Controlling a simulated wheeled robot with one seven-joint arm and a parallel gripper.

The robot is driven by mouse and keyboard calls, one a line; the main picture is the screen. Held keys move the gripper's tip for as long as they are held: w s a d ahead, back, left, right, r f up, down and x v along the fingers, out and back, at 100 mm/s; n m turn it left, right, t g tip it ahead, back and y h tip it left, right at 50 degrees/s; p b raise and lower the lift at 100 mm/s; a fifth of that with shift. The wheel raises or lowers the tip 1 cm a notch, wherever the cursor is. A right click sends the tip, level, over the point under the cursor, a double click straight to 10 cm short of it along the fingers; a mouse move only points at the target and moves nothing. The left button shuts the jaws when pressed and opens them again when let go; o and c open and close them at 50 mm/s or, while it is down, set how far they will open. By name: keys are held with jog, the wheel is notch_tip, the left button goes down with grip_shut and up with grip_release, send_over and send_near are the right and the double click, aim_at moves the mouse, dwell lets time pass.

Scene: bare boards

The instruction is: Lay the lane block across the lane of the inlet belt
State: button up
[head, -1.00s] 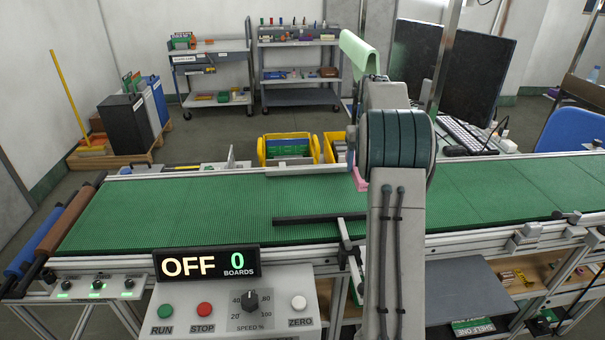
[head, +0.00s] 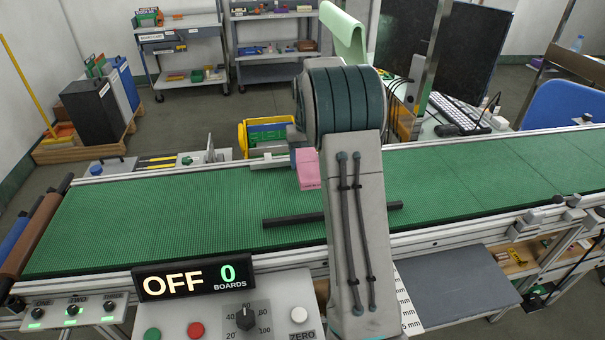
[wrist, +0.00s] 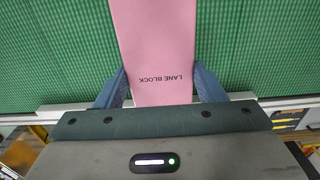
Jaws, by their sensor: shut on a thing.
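The pink lane block (wrist: 155,50), with its printed name showing, is between the two blue fingers of my gripper (wrist: 160,88) in the wrist view. The fingers are shut on its near end, and the block points away over the green belt. In the head view the block (head: 308,168) shows beside my arm at the belt's far edge, and my gripper (head: 298,158) is mostly hidden behind my arm. The inlet belt (head: 170,215) is green and bare on the left. I cannot tell whether the block touches the belt.
A black bar (head: 290,220) lies along the middle of the belt, partly hidden by my arm. The display (head: 195,278) reads OFF and 0 boards. Monitors (head: 470,60) stand at the back right.

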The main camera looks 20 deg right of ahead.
jog(key=shift+a+f, duration=0.45)
jog(key=shift+a, duration=0.35)
jog(key=shift+f+p, duration=0.3)
jog(key=shift+f, duration=1.7)
jog(key=shift+f, duration=0.15)
jog(key=o, duration=1)
jog(key=shift+o, duration=0.2)
